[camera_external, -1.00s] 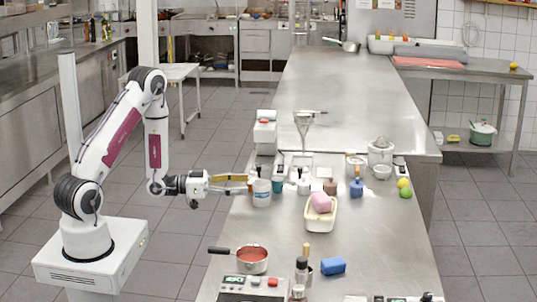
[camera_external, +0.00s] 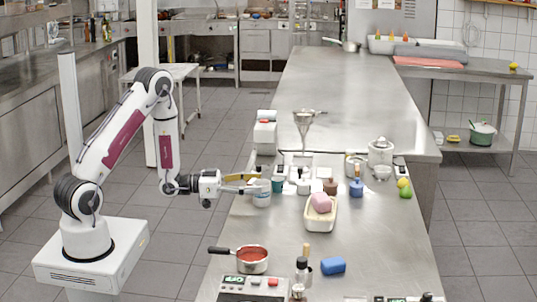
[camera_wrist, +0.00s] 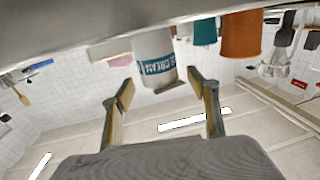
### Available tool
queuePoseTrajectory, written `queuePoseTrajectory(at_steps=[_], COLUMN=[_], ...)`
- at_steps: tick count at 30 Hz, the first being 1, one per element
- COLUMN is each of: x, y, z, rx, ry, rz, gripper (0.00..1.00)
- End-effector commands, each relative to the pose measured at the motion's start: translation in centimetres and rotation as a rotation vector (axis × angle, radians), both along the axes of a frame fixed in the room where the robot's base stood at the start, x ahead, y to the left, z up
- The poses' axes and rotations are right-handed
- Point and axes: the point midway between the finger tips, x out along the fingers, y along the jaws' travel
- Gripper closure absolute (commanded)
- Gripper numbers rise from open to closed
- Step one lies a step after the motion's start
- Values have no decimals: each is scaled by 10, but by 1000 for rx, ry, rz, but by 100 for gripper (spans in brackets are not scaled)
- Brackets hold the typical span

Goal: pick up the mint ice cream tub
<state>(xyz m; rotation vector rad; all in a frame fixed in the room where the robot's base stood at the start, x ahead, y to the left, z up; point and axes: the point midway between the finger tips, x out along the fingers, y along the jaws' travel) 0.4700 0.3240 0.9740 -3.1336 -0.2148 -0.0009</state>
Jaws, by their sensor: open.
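The ice cream tub (camera_external: 261,198) is a white cylinder with a teal band, upright near the left edge of the steel counter. In the wrist view, which is upside down, the tub (camera_wrist: 153,50) shows its "ICE CREAM" lettering. My gripper (camera_external: 254,183) reaches in level from the left, with its fingers at the tub in the outside view. In the wrist view my gripper (camera_wrist: 160,78) is open, with the tub just ahead of and partly between its fingertips. I cannot tell whether a finger touches it.
A teal cup (camera_wrist: 205,32) and a brown-orange container (camera_wrist: 241,36) stand near the tub. A cream tray (camera_external: 321,221) with a pink item is to the right.

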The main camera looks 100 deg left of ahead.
Motion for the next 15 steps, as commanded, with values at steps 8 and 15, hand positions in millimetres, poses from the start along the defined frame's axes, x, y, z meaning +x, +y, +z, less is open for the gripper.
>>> queuePoseTrajectory(at_steps=[8, 15], x=[24, 26], y=[3, 4], z=[0, 0], rx=[-1, -1], ry=[1, 1], rz=[0, 1], gripper=[40, 40])
